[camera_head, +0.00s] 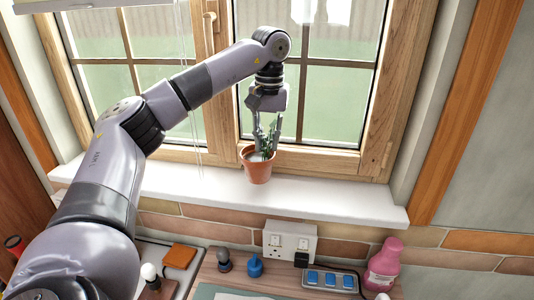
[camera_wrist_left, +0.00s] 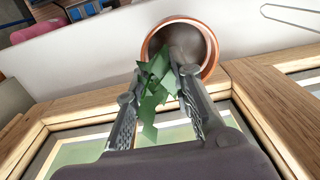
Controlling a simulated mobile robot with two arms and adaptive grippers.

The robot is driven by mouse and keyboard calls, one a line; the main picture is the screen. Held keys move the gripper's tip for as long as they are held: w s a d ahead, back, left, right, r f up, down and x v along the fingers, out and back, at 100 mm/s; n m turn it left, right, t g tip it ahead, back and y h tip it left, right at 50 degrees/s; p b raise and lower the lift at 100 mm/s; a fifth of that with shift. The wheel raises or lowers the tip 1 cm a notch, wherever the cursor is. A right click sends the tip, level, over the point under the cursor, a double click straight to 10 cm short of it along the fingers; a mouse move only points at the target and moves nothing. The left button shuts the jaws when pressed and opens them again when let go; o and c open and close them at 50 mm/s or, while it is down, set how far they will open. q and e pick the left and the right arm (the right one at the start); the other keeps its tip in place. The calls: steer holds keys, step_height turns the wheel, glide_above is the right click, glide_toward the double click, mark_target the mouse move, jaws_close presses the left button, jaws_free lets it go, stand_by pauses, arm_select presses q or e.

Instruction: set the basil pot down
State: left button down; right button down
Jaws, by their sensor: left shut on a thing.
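The basil pot (camera_head: 257,172) is a small terracotta pot with green leaves, upright or nearly so at the white window sill (camera_head: 325,200). I cannot tell whether its base touches the sill or hangs just above it. Leaves (camera_wrist_left: 150,95) stick up between the fingers and partly hide the grip. My right gripper is not in view.
The window (camera_head: 330,100) stands close behind the pot, with blind cords hanging left of it. The sill is clear on both sides of the pot. Below are a wall socket (camera_head: 289,241), a pink bottle (camera_head: 384,265) and a blue-switched power strip (camera_head: 331,279).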

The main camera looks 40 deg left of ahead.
mark_target(267, 154)
arm_select(q)
step_height(267, 154, down, 4)
steer(key=shift+s+r+p, duration=0.1)
steer(key=shift+r+p, duration=0.15)
steer(key=shift+p, duration=0.35)
steer(key=shift+f, duration=0.4)
steer(key=c, duration=1.4)
jaws_free()
